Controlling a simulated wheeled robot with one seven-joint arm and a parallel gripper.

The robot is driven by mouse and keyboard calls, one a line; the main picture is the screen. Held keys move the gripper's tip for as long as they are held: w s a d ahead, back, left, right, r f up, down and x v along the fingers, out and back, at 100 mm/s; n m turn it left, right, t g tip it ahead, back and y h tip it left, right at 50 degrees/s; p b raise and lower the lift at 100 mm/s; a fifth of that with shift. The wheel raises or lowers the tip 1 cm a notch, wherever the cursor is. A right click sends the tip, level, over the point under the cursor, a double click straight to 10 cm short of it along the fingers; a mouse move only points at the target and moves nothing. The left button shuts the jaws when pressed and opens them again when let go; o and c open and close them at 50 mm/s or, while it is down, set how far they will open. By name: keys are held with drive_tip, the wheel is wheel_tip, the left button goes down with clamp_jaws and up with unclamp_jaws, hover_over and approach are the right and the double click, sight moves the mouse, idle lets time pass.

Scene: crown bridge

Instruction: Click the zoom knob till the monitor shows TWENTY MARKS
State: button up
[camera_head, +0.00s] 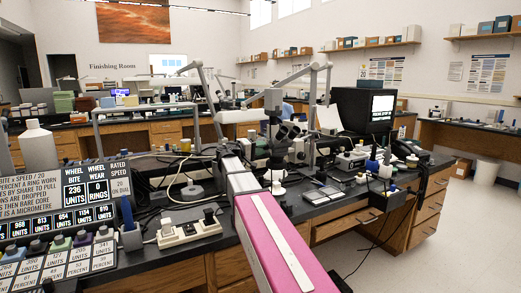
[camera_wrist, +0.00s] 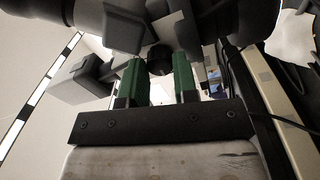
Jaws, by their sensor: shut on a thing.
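The monitor (camera_head: 365,97) stands behind and right of the microscope (camera_head: 287,133); its black screen (camera_head: 382,108) shows small white text that I cannot read surely. My arm reaches from the bottom of the head view up to the microscope, and I cannot make out the fingertips there. In the wrist view, my gripper (camera_wrist: 158,72) has two green fingers, one on each side of a small dark round knob (camera_wrist: 160,63) under the dark microscope body (camera_wrist: 75,14). The gripper is shut on this knob. The knob's markings are hidden.
A white bottle (camera_head: 38,150) and boards with numbers (camera_head: 95,190) stand at left. A white socket block (camera_head: 189,228) with knobs lies left of my arm. Open floor (camera_head: 450,235) is at right.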

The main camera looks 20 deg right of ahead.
drive_tip(key=o, duration=0.9)
drive_tip(key=shift+a, duration=0.15)
drive_tip(key=a, duration=0.3)
drive_tip(key=s+a, duration=0.1)
drive_tip(key=a, duration=0.3)
drive_tip(key=s+a, duration=0.1)
drive_tip(key=a, duration=0.2)
drive_tip(key=shift+a+f, duration=0.2)
drive_tip(key=shift+f, duration=0.05)
